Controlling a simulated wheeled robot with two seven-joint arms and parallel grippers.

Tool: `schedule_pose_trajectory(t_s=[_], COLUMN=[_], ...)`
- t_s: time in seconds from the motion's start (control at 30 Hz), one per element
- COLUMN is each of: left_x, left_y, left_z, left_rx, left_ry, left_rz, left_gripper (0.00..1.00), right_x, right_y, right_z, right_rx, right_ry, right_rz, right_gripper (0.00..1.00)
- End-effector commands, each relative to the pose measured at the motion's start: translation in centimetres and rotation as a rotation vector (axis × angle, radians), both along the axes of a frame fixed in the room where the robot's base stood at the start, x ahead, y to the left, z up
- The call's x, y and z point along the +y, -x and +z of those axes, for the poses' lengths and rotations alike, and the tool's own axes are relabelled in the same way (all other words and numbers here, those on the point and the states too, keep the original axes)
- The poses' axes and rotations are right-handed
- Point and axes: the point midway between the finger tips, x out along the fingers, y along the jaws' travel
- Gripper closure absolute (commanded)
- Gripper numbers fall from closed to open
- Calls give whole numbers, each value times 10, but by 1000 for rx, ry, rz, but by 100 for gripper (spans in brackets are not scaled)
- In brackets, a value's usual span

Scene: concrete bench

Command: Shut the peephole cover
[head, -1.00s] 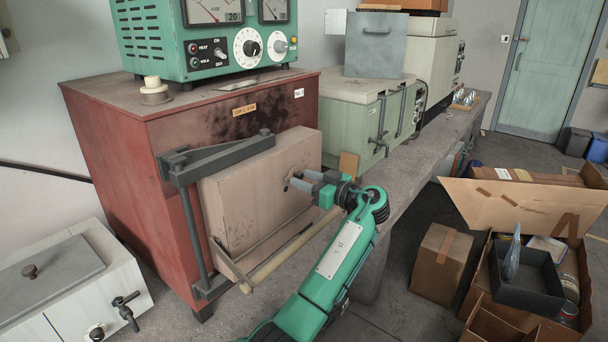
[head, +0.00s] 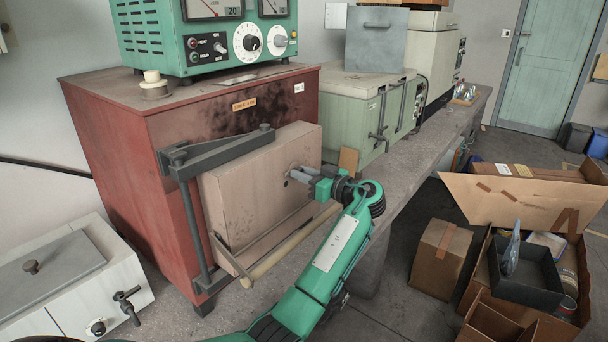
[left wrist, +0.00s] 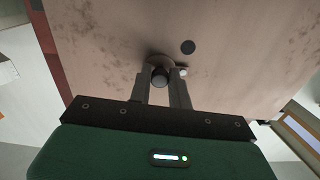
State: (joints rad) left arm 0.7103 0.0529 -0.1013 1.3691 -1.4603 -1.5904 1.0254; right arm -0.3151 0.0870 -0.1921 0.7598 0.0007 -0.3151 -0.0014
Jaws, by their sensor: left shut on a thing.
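The furnace door (head: 240,205) is a pale, stained slab on the red furnace (head: 110,130). My left gripper (head: 298,172) is at the door's right part, its fingers pointing at the face. In the left wrist view its fingers (left wrist: 163,82) are shut on the dark knob of the peephole cover (left wrist: 158,62), a small round metal piece against the door. The peephole (left wrist: 188,47) shows as a dark round hole beside the cover, up and right of it, uncovered. It is a small dark spot in the head view (head: 287,183). My right gripper is not in view.
A grey hinge bracket (head: 215,150) and a pale handle bar (head: 290,243) lie close around the door. A green meter box (head: 160,45) stands on the furnace. A green cabinet (head: 350,110) stands behind. Cardboard boxes (head: 440,262) are on the floor at right.

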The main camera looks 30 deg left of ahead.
Motion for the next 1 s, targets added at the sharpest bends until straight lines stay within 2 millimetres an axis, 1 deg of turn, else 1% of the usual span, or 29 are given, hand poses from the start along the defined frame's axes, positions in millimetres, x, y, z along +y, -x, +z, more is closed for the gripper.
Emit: schedule_pose_trajectory(t_s=[0.17, 0.3, 0.53, 0.67, 0.77, 1.0], left_x=[0, 0, 0, 0, 0, 1], left_y=[0, 0, 2, 3, 5, 9], left_z=[-4, -7, -11, -14, -16, -20], left_rx=[94, 206, 424, 547, 642, 871], left_ry=[-7, -17, -34, -44, -52, -70], left_rz=[0, 1, 0, 0, 0, 0], left_gripper=[100, 100, 100, 100, 100, 100], right_x=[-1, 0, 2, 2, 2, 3], right_y=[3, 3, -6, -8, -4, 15], right_z=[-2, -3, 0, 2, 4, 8], right_rx=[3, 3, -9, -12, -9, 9], right_ry=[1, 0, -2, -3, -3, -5], right_rz=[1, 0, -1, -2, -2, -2], right_gripper=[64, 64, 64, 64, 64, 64])
